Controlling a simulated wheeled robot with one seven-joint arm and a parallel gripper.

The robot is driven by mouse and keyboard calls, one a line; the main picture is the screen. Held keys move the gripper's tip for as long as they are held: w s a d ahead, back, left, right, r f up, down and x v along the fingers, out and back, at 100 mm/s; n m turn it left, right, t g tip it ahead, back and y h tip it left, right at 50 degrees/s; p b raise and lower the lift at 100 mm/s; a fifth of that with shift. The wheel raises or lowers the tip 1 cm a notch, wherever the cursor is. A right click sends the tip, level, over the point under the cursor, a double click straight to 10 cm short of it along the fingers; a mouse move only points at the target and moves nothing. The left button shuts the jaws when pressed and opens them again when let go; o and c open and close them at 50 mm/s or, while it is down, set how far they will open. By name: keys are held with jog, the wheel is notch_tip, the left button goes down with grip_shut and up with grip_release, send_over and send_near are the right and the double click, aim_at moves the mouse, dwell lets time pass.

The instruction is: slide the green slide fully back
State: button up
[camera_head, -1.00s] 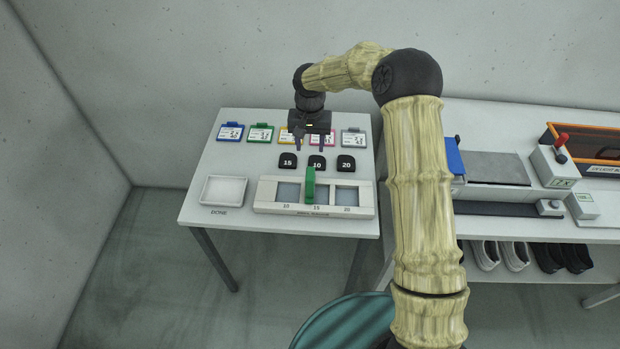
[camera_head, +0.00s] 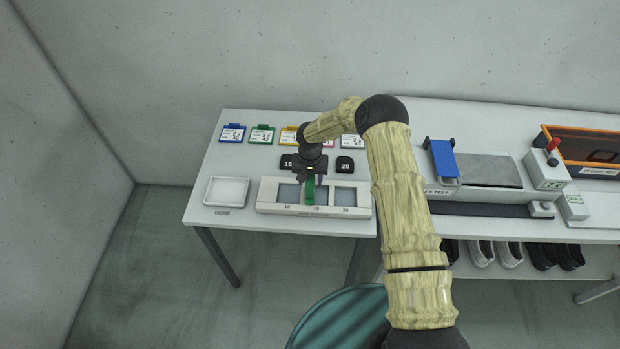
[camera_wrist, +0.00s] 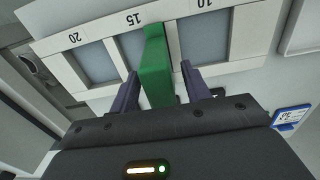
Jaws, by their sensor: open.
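The green slide (camera_head: 310,189) stands up from the white slotted panel (camera_head: 264,208) on the left table, by the 15 mark. In the wrist view the green slide (camera_wrist: 156,68) lies between the two fingers of my gripper (camera_wrist: 168,88), with a gap on at least the right side. My gripper (camera_head: 310,182) is open, over the panel from behind. The fingertips partly hide the slide in the head view. I cannot tell whether a finger touches it.
Black number blocks, one marked 20 (camera_head: 345,165), stand behind the panel. Coloured tags such as the green one (camera_head: 262,134) line the back. An empty white tray (camera_head: 227,192) is at left. The right table holds a blue-flapped device (camera_head: 445,160).

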jog(key=shift+f, duration=0.5)
jog(key=shift+c, duration=0.2)
grip_shut()
jog(key=shift+a, duration=0.15)
